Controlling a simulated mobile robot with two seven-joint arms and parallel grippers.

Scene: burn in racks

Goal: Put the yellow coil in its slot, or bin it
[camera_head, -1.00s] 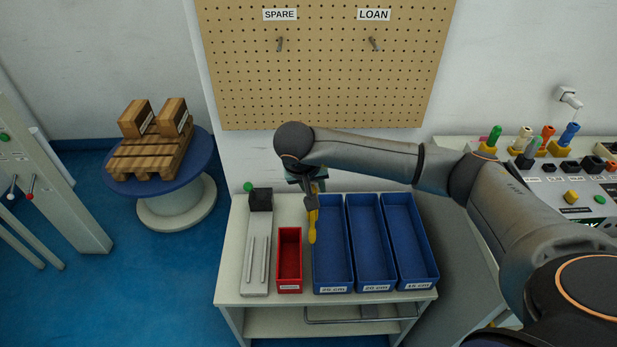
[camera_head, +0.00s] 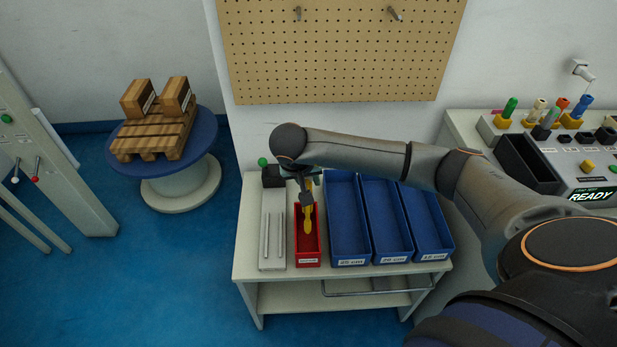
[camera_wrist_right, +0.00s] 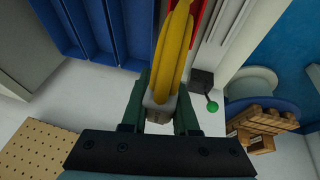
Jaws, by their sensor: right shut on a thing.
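The yellow coil (camera_head: 308,217) hangs from my right gripper (camera_head: 305,186), over the red bin (camera_head: 317,250) in the head view. In the right wrist view the coil (camera_wrist_right: 173,60) is a long yellow loop with a pale block at its near end, and the right gripper (camera_wrist_right: 160,112) is shut on that block. Three blue bins, each with a front label, stand right of the red one: left (camera_head: 347,225), middle (camera_head: 385,222) and right (camera_head: 424,225). I cannot tell how far the coil is above the red bin's floor. My left gripper is not in view.
The bins stand on a pale cart (camera_head: 250,240) beside a grey slotted fixture (camera_head: 272,255) with a green knob. A pegboard (camera_head: 340,60) is behind. A test bench with a READY display (camera_head: 590,195) is at right. Wooden pallet (camera_head: 155,138) sits on a blue-topped drum at left.

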